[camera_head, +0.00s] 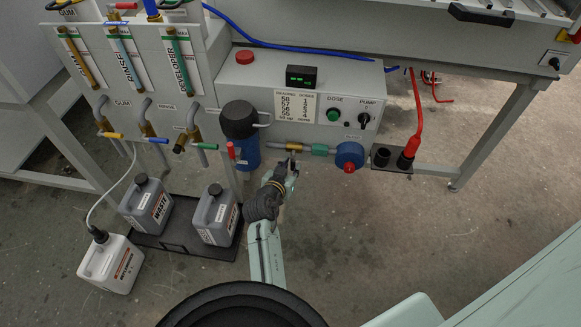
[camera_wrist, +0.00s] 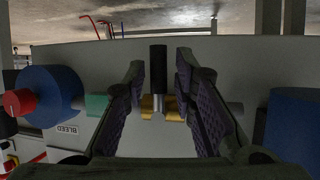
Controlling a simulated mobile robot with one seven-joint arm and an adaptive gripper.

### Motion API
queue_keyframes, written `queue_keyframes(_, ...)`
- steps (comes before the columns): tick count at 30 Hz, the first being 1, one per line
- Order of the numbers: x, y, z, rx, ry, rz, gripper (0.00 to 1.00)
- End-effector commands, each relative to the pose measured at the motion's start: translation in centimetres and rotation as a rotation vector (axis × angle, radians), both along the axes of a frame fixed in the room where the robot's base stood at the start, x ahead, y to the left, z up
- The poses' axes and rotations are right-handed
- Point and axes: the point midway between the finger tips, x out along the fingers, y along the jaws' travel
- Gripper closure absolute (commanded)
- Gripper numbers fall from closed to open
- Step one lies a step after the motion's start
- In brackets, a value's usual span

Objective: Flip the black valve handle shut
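The black valve handle (camera_wrist: 158,68) shows in the wrist view, standing upright in the picture on a metal stem above a brass valve body (camera_wrist: 172,107). The brass valve sits in a horizontal pipe, which the head view shows below the control panel (camera_head: 293,147). My gripper (camera_head: 289,168) is at the valve. In the wrist view its two dark fingers stand apart, one on each side of the handle, with visible gaps to it. In the head view I cannot make out the handle, as my gripper covers that spot.
A green fitting (camera_head: 319,149) and a blue round part (camera_head: 349,155) with a red knob lie right of the valve. A blue filter (camera_head: 245,150) with a black cap (camera_head: 238,119) stands left. Grey bottles (camera_head: 216,215) stand lower left. The floor at right is clear.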

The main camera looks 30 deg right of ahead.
Motion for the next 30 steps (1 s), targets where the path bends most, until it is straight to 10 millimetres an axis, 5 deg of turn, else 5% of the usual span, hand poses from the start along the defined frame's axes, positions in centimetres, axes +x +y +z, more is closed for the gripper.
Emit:
queue_keyframes(13,-0.2,0.2,0.2,-0.002,-0.001,0.0,0.66)
queue_keyframes(30,-4.8,4.8,3.1,-0.001,0.0,0.0,0.66)
